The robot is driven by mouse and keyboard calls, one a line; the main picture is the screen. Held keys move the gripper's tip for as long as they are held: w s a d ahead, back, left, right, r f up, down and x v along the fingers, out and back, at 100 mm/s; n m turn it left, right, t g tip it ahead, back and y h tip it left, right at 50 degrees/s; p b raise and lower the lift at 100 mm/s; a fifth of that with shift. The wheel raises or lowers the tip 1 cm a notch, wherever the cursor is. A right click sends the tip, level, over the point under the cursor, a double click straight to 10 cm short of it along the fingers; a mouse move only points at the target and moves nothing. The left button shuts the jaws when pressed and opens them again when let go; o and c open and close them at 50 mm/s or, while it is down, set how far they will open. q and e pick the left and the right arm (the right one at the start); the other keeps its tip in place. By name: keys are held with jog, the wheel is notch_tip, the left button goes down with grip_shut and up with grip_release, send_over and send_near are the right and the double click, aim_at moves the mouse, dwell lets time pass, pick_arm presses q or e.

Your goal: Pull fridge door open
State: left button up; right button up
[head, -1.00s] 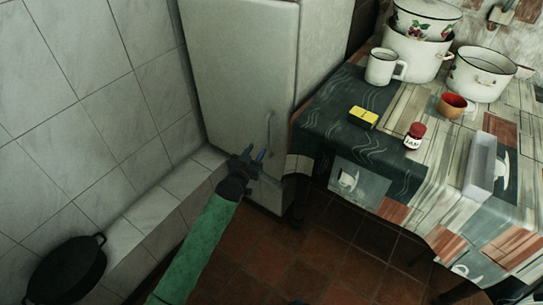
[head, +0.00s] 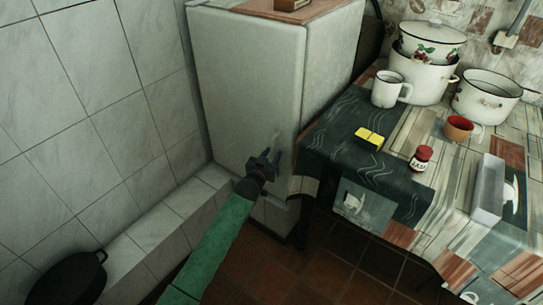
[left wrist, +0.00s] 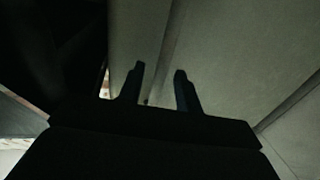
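The fridge (head: 245,85) is a pale, worn upright box against the tiled wall, and its door looks shut. A thin handle (head: 279,140) shows faintly near the right edge of the door. My left gripper (head: 269,158) is in front of the door, just below and left of the visible part of the handle. In the left wrist view my left gripper (left wrist: 159,70) has its two fingers apart, with the pale fridge surface (left wrist: 235,55) beyond them. Whether the fingers touch the handle cannot be told. My right gripper is not in view.
A cloth-covered table (head: 400,205) stands close on the right of the fridge, bearing enamel pots (head: 425,80), a white mug (head: 390,89), a red jar (head: 421,158) and a yellow sponge (head: 369,138). A tiled ledge (head: 160,231) with a black pan (head: 68,278) runs along the left wall.

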pick_arm(q)
jog(key=shift+c, duration=0.2)
grip_shut()
